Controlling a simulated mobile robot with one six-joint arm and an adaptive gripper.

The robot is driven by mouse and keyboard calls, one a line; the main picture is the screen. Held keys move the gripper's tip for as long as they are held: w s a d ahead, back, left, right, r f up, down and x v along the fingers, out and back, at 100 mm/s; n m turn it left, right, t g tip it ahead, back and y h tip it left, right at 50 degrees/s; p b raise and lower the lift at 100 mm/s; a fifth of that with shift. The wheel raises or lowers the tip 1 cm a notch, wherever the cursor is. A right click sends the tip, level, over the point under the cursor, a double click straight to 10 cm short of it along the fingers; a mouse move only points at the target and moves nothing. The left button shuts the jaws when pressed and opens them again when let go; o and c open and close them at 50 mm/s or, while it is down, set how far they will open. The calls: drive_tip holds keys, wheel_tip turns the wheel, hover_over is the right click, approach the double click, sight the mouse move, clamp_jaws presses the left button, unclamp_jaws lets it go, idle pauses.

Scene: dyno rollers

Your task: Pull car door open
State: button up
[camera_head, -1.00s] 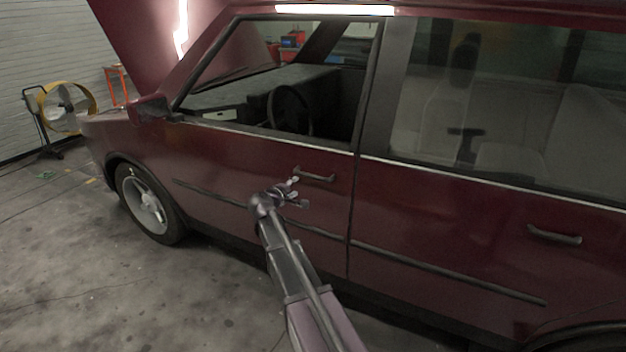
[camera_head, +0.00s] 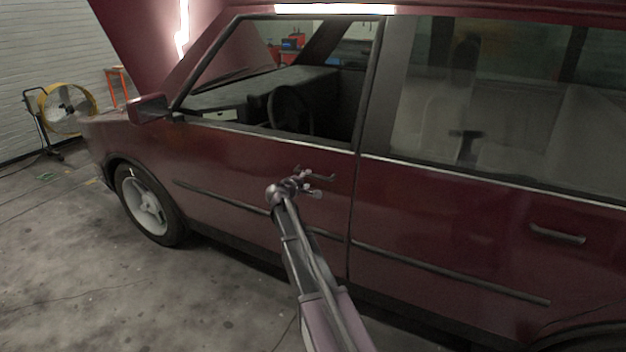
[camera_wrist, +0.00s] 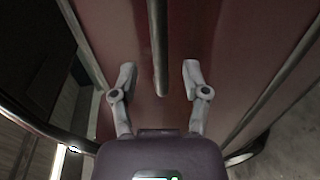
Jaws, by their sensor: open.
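The dark red car's front door (camera_head: 240,160) looks shut, level with the panel beside it. Its dark bar handle (camera_head: 320,177) sits below the window, near the door's rear edge. My gripper (camera_head: 310,184) is open and empty at the left end of this handle.
The rear door has its own handle (camera_head: 558,234) to the right. The side mirror (camera_head: 148,109) juts out on the left, above the front wheel (camera_head: 146,205). A yellow fan (camera_head: 68,103) stands at the far left. The concrete floor (camera_head: 130,290) before the car is clear.

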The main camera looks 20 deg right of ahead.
sight(313, 176)
drive_tip(key=shift+b+x, duration=0.4)
drive_tip(key=shift+x, duration=2.2)
clamp_jaws()
